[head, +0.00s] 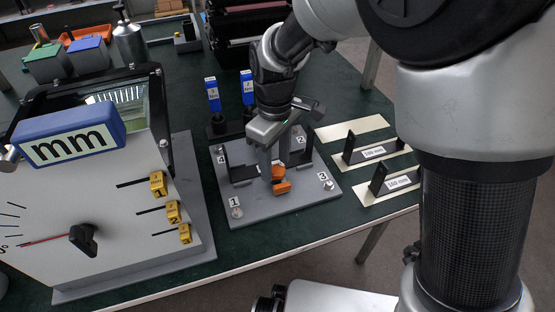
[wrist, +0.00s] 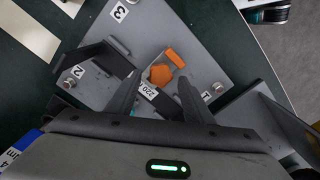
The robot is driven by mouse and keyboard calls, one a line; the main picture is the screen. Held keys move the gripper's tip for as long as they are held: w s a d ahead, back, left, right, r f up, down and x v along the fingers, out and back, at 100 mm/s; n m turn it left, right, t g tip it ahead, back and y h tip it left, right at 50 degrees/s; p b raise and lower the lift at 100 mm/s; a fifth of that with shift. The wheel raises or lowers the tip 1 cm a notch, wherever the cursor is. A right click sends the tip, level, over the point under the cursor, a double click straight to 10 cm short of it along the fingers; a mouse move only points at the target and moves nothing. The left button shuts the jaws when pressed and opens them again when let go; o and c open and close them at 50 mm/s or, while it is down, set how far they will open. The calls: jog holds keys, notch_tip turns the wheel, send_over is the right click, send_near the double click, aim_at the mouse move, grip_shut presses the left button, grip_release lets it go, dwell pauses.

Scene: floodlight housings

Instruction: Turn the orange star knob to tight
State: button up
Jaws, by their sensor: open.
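The orange knob (head: 280,178) sits near the middle of a grey plate (head: 255,210) marked with numbers at its corners. In the wrist view the knob (wrist: 160,74) shows a rounded block, with a longer orange piece (wrist: 175,58) beside it. Its star shape and any tight mark cannot be made out. My gripper (head: 268,176) points down over the plate, and its fingers hide part of the knob in the head view. In the wrist view my gripper (wrist: 159,84) is open, with the knob showing between and just beyond the fingertips. Contact cannot be told.
Black brackets (wrist: 105,60) stand on the plate close to my fingers. A tilted white dial panel (head: 120,210) with a blue "mm" block (head: 70,137) stands left. Blue-tagged items (head: 212,95) stand behind the plate. Black-handled parts (head: 372,150) lie on pale strips at right.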

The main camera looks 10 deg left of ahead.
jog(key=shift+f, duration=0.4)
jog(key=c, duration=1)
jog(key=shift+c, duration=0.2)
